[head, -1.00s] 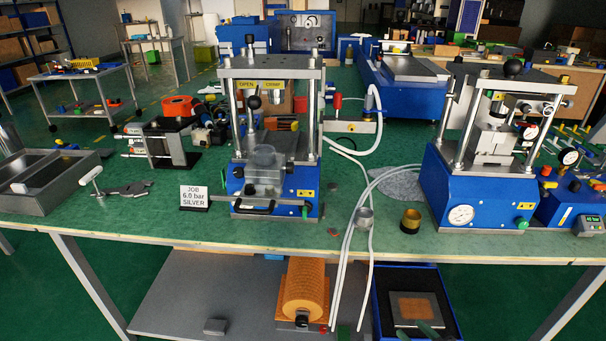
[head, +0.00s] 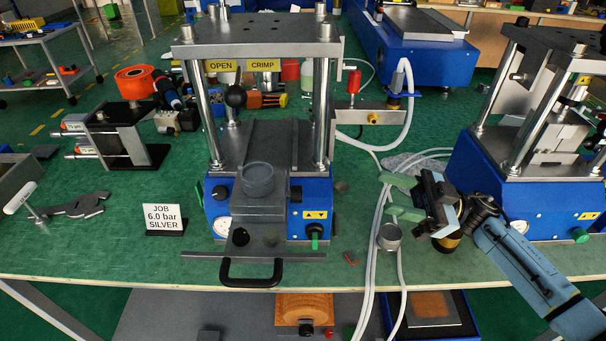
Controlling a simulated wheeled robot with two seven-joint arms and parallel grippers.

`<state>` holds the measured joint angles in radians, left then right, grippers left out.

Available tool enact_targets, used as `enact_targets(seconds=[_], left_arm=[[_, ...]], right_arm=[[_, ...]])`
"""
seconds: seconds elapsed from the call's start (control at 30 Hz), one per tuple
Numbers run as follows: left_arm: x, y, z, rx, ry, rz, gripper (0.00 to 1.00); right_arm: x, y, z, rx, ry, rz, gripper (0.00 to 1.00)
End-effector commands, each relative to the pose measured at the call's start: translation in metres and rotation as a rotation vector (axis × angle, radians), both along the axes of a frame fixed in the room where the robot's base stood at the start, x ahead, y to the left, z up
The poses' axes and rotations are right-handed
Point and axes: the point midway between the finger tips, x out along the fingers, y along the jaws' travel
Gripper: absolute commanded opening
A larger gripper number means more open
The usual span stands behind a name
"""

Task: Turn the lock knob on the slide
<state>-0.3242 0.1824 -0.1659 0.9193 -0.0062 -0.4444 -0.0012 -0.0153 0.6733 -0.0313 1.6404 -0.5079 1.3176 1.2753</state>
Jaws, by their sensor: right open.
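The centre press (head: 268,205) has a grey slide (head: 258,210) at its front, with a grey ring-shaped cup (head: 257,180) on top. A black pull handle (head: 250,282) is at the slide's front. Near that end are a dark round feature (head: 240,237) and a grey round one (head: 271,239); I cannot tell which is the lock knob. A green knob (head: 315,236) is on the press base. My right gripper (head: 396,197) is open and empty, its green fingers pointing left, right of the press and apart from it. My left gripper is out of view.
A silver cup (head: 390,238) stands just below my right gripper, and a brass cup is partly hidden behind it. White hoses (head: 375,270) run between the presses. A sign (head: 164,218) stands left of the press. A second press (head: 520,180) is at the right.

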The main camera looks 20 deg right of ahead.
Motion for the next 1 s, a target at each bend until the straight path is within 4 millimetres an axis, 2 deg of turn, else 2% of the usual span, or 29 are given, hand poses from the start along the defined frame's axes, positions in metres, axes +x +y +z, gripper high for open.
enact_targets(seconds=[0.13, 0.3, 0.6, 0.8, 1.0], left_arm=[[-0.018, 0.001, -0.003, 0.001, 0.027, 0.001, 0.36], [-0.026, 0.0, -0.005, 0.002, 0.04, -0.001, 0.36], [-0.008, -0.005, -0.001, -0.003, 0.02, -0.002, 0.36], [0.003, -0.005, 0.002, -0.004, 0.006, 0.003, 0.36], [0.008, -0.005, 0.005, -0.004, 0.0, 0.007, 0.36]], right_arm=[[0.003, 0.019, 0.001, 0.004, -0.002, 0.004, 0.47], [0.01, 0.054, 0.001, 0.007, -0.003, 0.002, 0.47], [0.023, 0.114, 0.001, 0.006, -0.001, 0.0, 0.47], [0.027, 0.136, 0.009, 0.004, -0.001, -0.001, 0.47], [0.028, 0.142, 0.011, 0.002, 0.0, -0.001, 0.47]])
